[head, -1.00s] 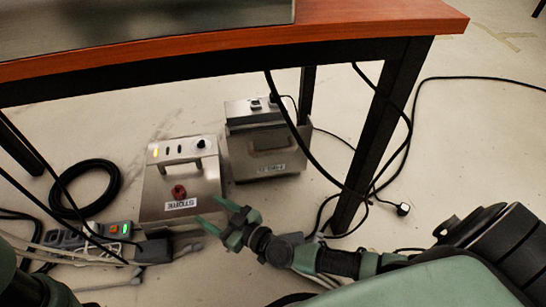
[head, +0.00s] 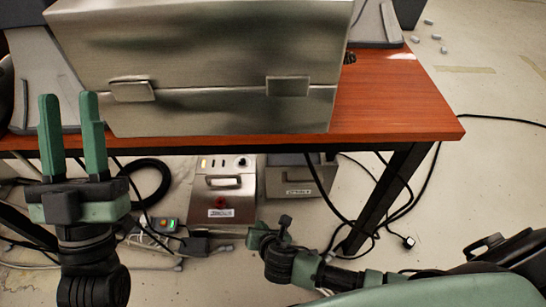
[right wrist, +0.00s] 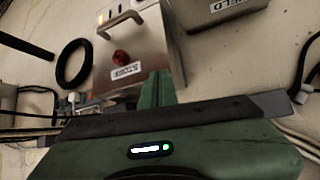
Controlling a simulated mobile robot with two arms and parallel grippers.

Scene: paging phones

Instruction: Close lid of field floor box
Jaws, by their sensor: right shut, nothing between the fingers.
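The field floor box (head: 312,182) is a steel box on the floor under the table, right of the store box. Its top is partly hidden by the table edge, so I cannot tell how its lid stands. Part of its labelled front shows at the top right of the right wrist view (right wrist: 225,8). My right gripper (head: 256,238) is shut and empty, low in front of the boxes and apart from the field box. Its closed fingers (right wrist: 157,85) show in the right wrist view. My left gripper (head: 70,105) is raised at the left, open and empty, in front of the table.
The store box (head: 220,200) has a handle and red knob. A large latched steel case (head: 210,60) stands on the wooden table (head: 400,110). A table leg (head: 385,195) and hanging cables bound the right side. A power strip (head: 165,226) and coiled cable (head: 150,185) lie left.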

